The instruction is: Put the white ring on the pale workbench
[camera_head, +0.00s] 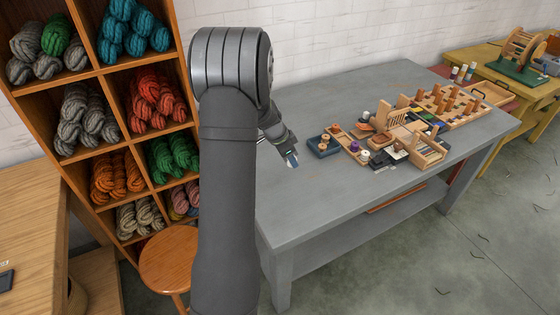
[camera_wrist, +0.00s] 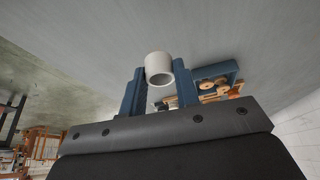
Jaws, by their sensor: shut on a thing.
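In the wrist view the white ring (camera_wrist: 158,61), a short hollow cylinder, sits between the two blue fingers of my gripper (camera_wrist: 157,82). My gripper is shut on it. In the head view my gripper (camera_head: 291,158) is over the left part of the pale grey workbench (camera_head: 325,210), left of a small blue tray. The ring is too small to make out clearly there. The bench's grey top also fills the upper wrist view (camera_wrist: 90,45). I cannot tell the exact gap between ring and bench top.
The blue tray (camera_head: 316,152) and several wooden racks and small parts (camera_head: 427,152) crowd the bench's middle and back right. The bench's front left is bare. A wooden shelf with wool skeins (camera_head: 157,98) and a round stool (camera_head: 168,262) stand at left.

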